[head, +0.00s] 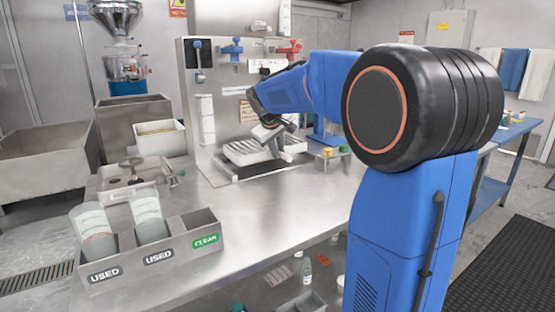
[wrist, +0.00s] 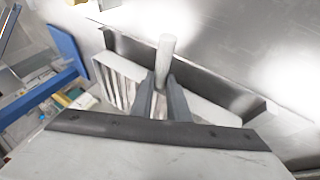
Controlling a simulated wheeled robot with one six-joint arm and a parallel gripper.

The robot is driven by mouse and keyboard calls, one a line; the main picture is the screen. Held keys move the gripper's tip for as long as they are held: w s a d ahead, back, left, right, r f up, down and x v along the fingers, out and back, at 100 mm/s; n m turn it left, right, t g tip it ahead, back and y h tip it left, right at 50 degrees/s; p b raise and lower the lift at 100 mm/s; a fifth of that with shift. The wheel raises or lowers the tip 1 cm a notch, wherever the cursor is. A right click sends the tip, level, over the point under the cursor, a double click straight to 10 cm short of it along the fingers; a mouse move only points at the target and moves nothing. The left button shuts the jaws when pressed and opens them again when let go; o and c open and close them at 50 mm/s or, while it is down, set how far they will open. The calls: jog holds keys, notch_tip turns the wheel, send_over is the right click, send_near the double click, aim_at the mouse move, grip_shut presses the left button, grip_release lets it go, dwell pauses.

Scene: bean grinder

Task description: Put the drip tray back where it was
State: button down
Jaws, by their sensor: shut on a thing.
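The drip tray (head: 248,151) is a pale slatted tray at the foot of the upright steel panel in the head view. In the wrist view the tray (wrist: 215,108) lies under my gripper, beside a raised steel edge (wrist: 190,75). My gripper (head: 280,146) is at the tray's right part in the head view. In the wrist view my gripper (wrist: 164,85) is shut on a pale round handle (wrist: 165,55) that stands up from the tray. Whether the tray rests fully flat is hard to tell.
The steel panel (head: 190,115) with blue and red valves stands behind the tray. A steel rack (head: 150,250) labelled USED and CLEAN holds two cups at the front left. A small shelf with yellow and green items (head: 328,152) is right of the tray. The middle counter (head: 260,205) is clear.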

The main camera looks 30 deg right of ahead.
jog(key=shift+f, duration=1.55)
jog(key=shift+f, duration=0.1)
jog(key=c, duration=1.7)
grip_release()
jog(key=v, duration=1.2)
jog(key=shift+s, duration=0.1)
